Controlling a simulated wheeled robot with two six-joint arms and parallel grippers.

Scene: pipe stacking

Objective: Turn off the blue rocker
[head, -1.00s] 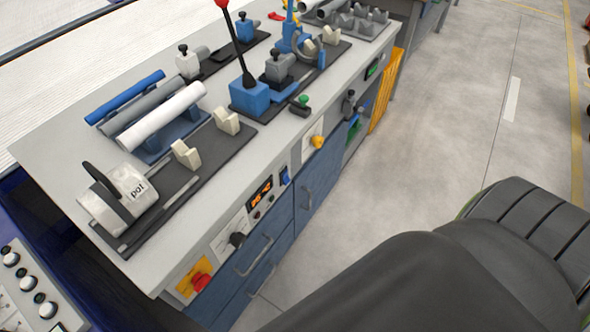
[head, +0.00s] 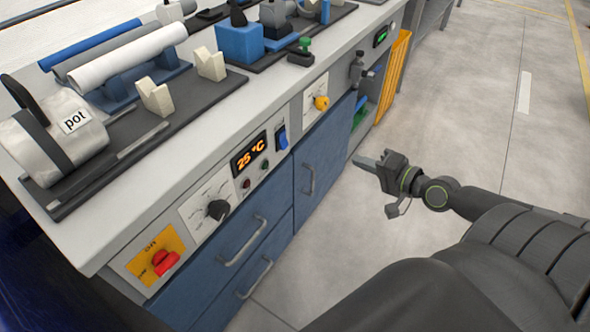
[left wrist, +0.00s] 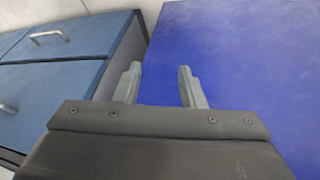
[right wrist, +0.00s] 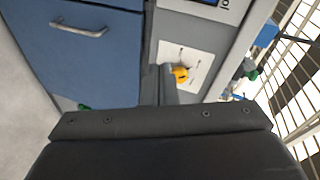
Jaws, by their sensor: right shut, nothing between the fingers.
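The blue rocker (head: 282,137) is a small upright switch on the bench's front panel in the head view, just right of the orange display (head: 249,152). I cannot tell which way it is tipped. My right gripper (head: 364,161) is in front of the bench, right of the rocker and apart from it, with its fingers shut and empty. In the right wrist view its shut fingers (right wrist: 168,80) show near a yellow knob (right wrist: 181,74). My left gripper (left wrist: 158,80) shows only in the left wrist view, open and empty, over a blue surface.
The panel also holds a black dial (head: 217,210), a red switch on a yellow plate (head: 165,262) and a yellow knob (head: 321,103). Blue drawers with handles (head: 246,243) are below. The floor at right is clear.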

